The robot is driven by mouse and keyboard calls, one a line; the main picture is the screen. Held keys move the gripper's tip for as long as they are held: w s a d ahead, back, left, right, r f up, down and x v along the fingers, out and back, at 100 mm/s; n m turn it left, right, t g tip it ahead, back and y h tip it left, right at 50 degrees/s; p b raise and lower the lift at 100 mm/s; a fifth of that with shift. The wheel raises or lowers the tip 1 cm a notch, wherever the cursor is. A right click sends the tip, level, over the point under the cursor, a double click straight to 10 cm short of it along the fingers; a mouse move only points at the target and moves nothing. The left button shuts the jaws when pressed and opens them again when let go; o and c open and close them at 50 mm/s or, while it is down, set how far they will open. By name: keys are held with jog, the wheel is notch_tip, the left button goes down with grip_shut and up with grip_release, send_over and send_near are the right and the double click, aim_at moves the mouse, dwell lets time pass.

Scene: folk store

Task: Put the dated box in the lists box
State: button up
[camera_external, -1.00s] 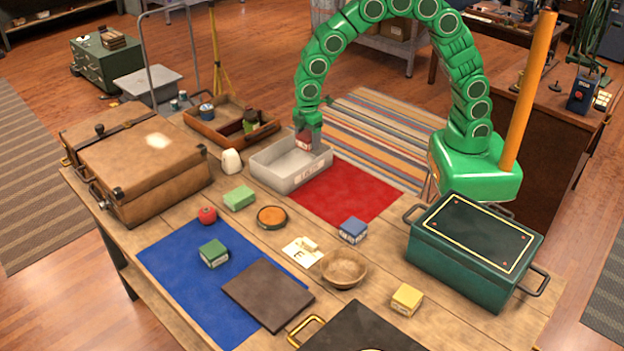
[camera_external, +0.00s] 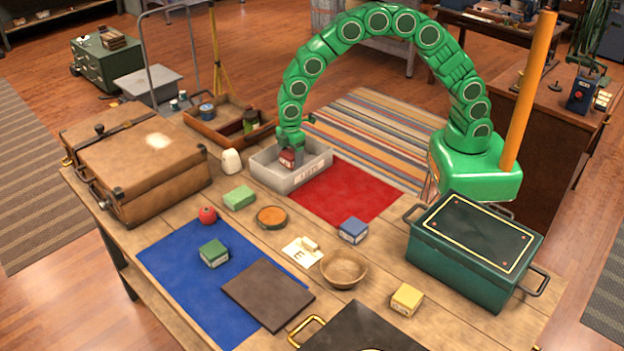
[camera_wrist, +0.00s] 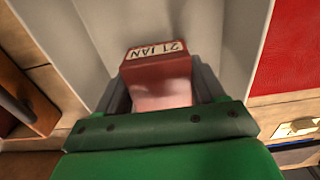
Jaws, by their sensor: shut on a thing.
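The dated box is a small red box (camera_external: 287,158) with a white label that reads "21 JAN" in the wrist view (camera_wrist: 155,62). My gripper (camera_external: 291,152) is shut on it, with one finger on each side. The lists box is a pale grey open tray (camera_external: 302,180) with a label on its front wall; its light floor and walls fill much of the wrist view (camera_wrist: 100,25). My gripper holds the red box inside the tray's outline, low between its walls. I cannot tell whether the red box touches the tray floor.
A red mat (camera_external: 346,192) lies right of the tray. A white bottle (camera_external: 231,161) and a green block (camera_external: 239,198) are left of it. A wooden tray (camera_external: 228,125) with items stands behind, and a brown case (camera_external: 139,165) at far left.

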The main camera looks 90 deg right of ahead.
jog(key=shift+f, duration=1.25)
jog(key=shift+f, duration=0.15)
jog(key=o, duration=1.2)
